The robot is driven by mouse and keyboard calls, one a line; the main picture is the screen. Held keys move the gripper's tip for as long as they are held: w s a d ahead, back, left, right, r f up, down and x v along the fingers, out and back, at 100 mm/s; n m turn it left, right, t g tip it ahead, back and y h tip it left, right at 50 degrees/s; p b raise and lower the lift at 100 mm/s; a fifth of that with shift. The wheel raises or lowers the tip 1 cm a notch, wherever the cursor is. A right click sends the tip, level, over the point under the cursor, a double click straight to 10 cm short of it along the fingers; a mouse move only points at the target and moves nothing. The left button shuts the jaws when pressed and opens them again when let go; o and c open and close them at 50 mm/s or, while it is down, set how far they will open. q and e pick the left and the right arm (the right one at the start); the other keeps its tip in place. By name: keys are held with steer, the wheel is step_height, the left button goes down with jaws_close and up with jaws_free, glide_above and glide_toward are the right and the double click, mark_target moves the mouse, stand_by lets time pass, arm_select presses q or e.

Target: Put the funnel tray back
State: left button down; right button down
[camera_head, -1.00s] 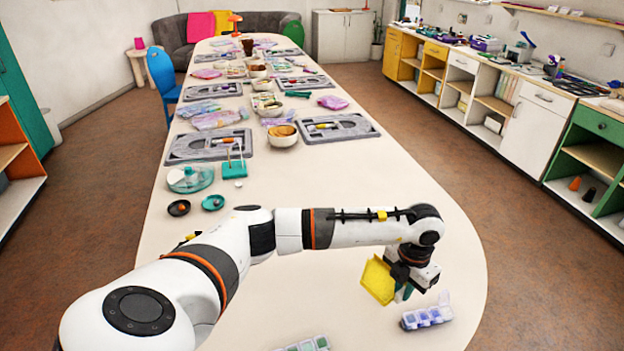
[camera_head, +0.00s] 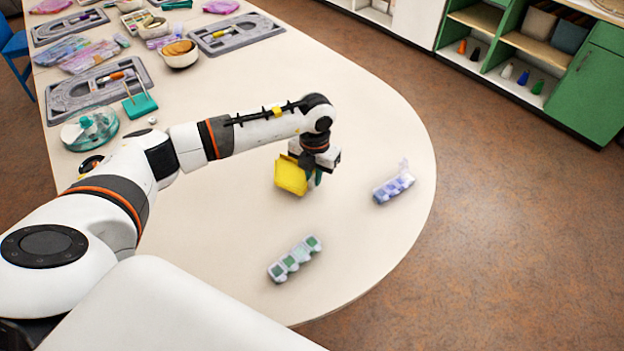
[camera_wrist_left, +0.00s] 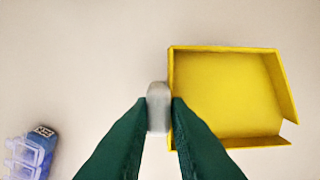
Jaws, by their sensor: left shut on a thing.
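The funnel tray (camera_head: 291,175) is a yellow, shallow, walled tray, held tilted over the near end of the table. My left gripper (camera_head: 317,179) is above the table beside it. In the left wrist view the yellow tray (camera_wrist_left: 225,95) lies to the right of the fingertips, with a gap in its lower right corner. The two dark green fingers (camera_wrist_left: 159,112) are shut on a small grey-white piece at the tray's left wall, which seems to be its grip. My right gripper is not in view.
A bead box with purple lids (camera_head: 393,187) lies right of the gripper, near the table's curved edge. A box with green compartments (camera_head: 295,259) lies nearer. Grey bead boards (camera_head: 97,88), a bowl (camera_head: 180,54) and a teal stand (camera_head: 140,104) stand farther back. The table between is clear.

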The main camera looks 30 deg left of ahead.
arm_select(q)
step_height(320, 180, down, 3)
steer(key=shift+f, duration=0.35)
steer(key=c, duration=1.4)
jaws_free()
steer(key=shift+o, duration=0.2)
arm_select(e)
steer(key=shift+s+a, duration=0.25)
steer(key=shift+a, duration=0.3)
arm_select(q)
steer(key=shift+r, duration=0.2)
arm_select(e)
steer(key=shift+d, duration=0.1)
